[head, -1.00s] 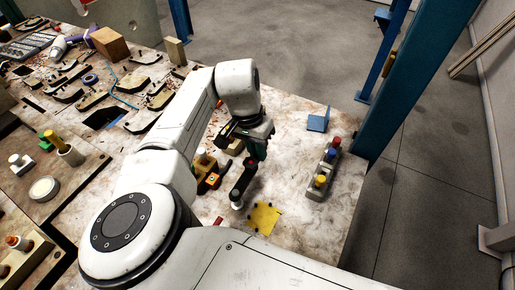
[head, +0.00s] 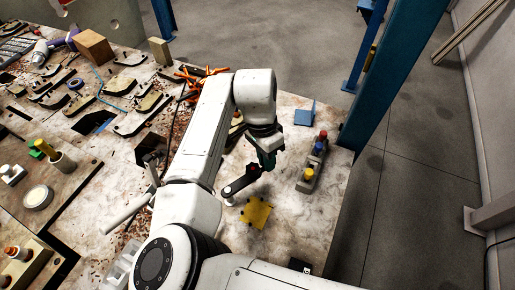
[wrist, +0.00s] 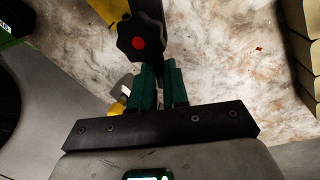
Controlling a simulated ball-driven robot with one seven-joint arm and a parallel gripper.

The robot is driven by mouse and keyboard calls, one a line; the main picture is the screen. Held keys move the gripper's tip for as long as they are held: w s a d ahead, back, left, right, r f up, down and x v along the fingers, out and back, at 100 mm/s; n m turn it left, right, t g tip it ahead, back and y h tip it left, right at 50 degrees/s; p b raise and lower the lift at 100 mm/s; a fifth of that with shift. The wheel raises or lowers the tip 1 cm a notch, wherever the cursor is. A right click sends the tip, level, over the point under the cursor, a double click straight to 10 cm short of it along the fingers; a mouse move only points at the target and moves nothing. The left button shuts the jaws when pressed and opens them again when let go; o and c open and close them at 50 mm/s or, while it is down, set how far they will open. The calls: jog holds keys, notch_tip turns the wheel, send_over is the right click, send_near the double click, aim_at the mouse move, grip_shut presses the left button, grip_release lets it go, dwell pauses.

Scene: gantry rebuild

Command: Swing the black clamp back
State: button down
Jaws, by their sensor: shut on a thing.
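The black clamp (head: 240,184) is a short dark bar with a red-centred knob, on a white round foot at its lower left end. It lies slanted up to the right in the head view. In the wrist view its black star knob (wrist: 139,44) is just ahead of the fingers. My gripper (head: 265,163) is at the clamp's upper right end, with green fingers shut on it. The fingers (wrist: 158,75) also show in the wrist view, where the exact contact is hidden behind the knob and fingers.
A yellow plate (head: 257,212) with dark pegs lies just below the clamp. A grey block (head: 309,176) with red, blue and yellow knobs stands to the right, below a blue bracket (head: 304,118). A blue post (head: 387,85) rises at the table's right edge. Loose parts crowd the left.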

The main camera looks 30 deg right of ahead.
jog(key=s+m, duration=0.2)
jog(key=s+a+m+y, duration=0.1)
jog(key=s+m, duration=0.2)
jog(key=s+m+b, duration=0.1)
jog(key=s+m, duration=0.2)
jog(key=shift+s+a+f, duration=0.1)
jog(key=shift+s+a, duration=0.1)
jog(key=shift+a, duration=0.2)
jog(key=shift+s+a+m+t+y+b, duration=0.25)
jog(key=shift+s+a+m+b, duration=0.4)
jog(key=shift+m, duration=0.45)
jog(key=shift+s+a+m+t+y+b, duration=0.25)
jog(key=shift+s+a+m+b, duration=0.15)
jog(key=shift+s+a+m, duration=0.6)
jog(key=shift+w+d, duration=0.1)
jog(key=shift+d, duration=0.15)
jog(key=c, duration=1.1)
grip_release()
jog(key=shift+c, duration=0.2)
jog(key=r, duration=0.3)
jog(key=d+r, duration=0.1)
jog(key=r, duration=0.3)
jog(key=w+r, duration=0.1)
jog(key=r, duration=0.2)
jog(key=shift+w+d+r, duration=0.1)
jog(key=shift+d+r, duration=0.25)
jog(key=shift+r, duration=0.05)
